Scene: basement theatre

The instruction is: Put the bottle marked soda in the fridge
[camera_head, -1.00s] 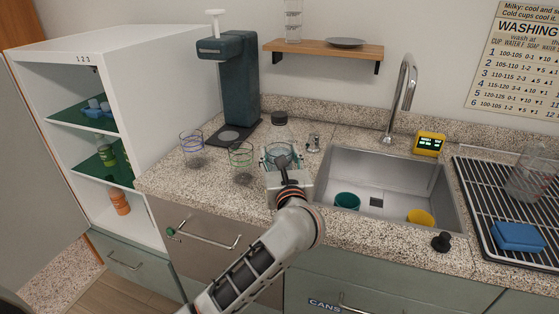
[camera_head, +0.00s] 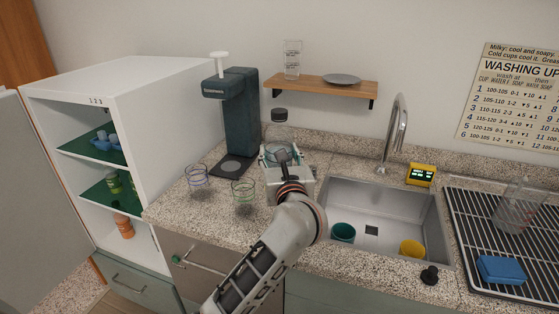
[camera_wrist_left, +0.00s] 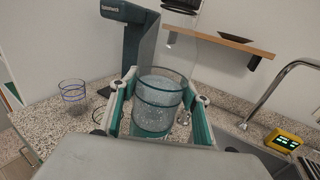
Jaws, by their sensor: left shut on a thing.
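A clear bottle with a dark cap (camera_head: 279,115) is held in my left gripper (camera_head: 283,162), raised above the counter between the coffee machine and the sink. In the left wrist view the gripper (camera_wrist_left: 160,115) is shut around the lower body of the bottle (camera_wrist_left: 160,90), which is upright or nearly so. I cannot read any marking on it. The white fridge (camera_head: 135,85) stands open at the left, with green shelves holding small items. My right gripper is not in view.
Two glasses (camera_head: 196,178) (camera_head: 243,195) stand on the counter between bottle and fridge. The coffee machine (camera_head: 240,115) stands behind them. A wooden wall shelf (camera_head: 320,85) hangs behind the bottle. The sink (camera_head: 390,210) lies right. The open fridge door (camera_head: 35,190) is at far left.

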